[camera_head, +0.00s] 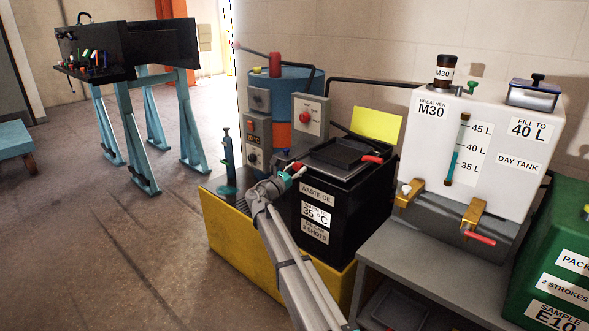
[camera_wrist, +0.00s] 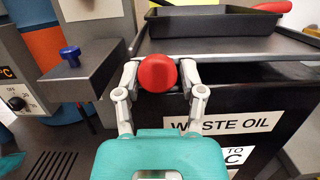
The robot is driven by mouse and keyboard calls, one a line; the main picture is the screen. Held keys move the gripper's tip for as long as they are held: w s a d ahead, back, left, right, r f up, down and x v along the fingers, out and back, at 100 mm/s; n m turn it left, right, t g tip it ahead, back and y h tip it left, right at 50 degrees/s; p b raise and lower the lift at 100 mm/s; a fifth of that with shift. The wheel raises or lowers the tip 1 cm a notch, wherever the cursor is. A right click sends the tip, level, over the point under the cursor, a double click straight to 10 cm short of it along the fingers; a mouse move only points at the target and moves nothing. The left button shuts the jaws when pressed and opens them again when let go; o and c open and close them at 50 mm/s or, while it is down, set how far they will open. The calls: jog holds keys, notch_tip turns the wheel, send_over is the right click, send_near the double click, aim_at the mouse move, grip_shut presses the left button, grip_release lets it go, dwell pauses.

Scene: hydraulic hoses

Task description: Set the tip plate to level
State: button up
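The tip plate seems to be the dark plate (camera_head: 322,166) on top of the black waste oil box (camera_head: 338,203); its rim shows in the wrist view (camera_wrist: 225,47). I cannot tell whether it is level. A red knob (camera_wrist: 158,73) stands at its front edge and shows small in the head view (camera_head: 296,167). My gripper (camera_head: 289,172) is at this knob, with one finger on each side of it in the wrist view (camera_wrist: 159,85). Whether the fingers press on the knob or leave small gaps is unclear.
A black tray (camera_wrist: 225,20) lies on the plate. A second red handle (camera_head: 372,158) is at the right. A blue knob (camera_wrist: 70,54) on a dark block and a control box (camera_head: 258,138) stand left. The white day tank (camera_head: 480,150) stands right. Open floor lies left.

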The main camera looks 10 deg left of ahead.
jog(key=shift+o, duration=1.2)
jog(key=shift+w+r, duration=0.1)
jog(key=shift+r, duration=0.15)
